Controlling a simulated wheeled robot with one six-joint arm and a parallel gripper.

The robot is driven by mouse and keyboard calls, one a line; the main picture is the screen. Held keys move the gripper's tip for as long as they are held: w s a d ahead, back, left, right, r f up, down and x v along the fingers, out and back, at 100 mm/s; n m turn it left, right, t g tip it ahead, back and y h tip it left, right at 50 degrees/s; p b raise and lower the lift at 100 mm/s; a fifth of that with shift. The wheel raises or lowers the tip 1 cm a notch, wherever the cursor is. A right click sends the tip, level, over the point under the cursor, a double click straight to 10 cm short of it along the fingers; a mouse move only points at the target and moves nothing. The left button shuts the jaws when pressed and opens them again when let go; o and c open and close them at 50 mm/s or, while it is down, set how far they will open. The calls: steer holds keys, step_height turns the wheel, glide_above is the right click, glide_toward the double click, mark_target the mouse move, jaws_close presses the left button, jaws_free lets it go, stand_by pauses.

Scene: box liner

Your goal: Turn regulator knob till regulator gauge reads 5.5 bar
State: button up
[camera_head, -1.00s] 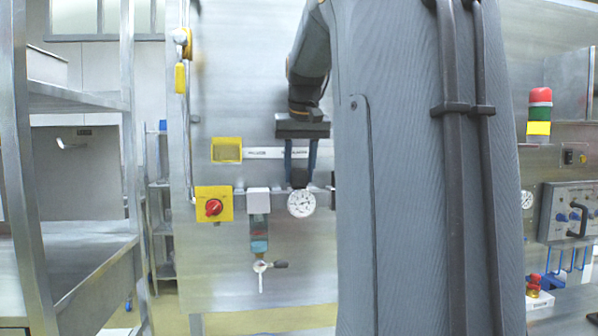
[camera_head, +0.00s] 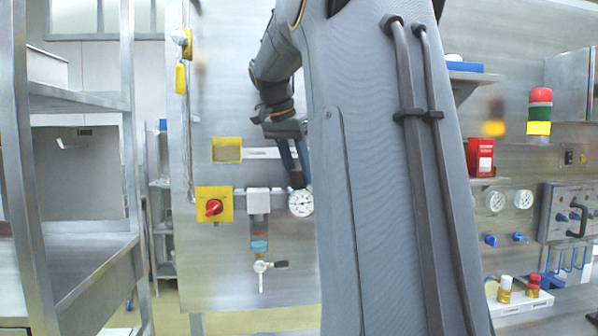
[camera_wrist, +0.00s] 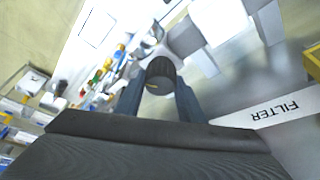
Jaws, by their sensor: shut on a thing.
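The dark regulator knob (camera_head: 297,180) sits just above the round white regulator gauge (camera_head: 300,204) on the steel panel. My gripper (camera_head: 297,176) reaches down from above, tilted, with its two blue-grey fingers shut on the knob. In the wrist view the ribbed black knob (camera_wrist: 160,76), with a small pale mark, sits between my fingertips (camera_wrist: 159,88). The gauge's needle is too small to read in the head view, and its face cannot be made out in the wrist view.
Left of the gauge are a filter unit (camera_head: 258,202) and a red switch on a yellow plate (camera_head: 213,207). A valve handle (camera_head: 262,267) is below. Two other gauges (camera_head: 496,201) are at right. A metal rack (camera_head: 95,265) stands at left.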

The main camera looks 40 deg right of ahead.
steer(key=m+g, duration=0.1)
steer(key=m, duration=0.2)
steer(key=shift+m+g+p, duration=0.3)
steer(key=shift+m, duration=0.1)
steer(key=shift+m+g+y+p, duration=0.45)
steer(key=shift+m+g, duration=0.35)
steer(key=shift+m, duration=1.5)
steer(key=o, duration=1)
steer(key=shift+o, duration=0.2)
steer(key=b+v, duration=0.1)
steer(key=v, duration=0.7)
steer(key=shift+f, duration=0.1)
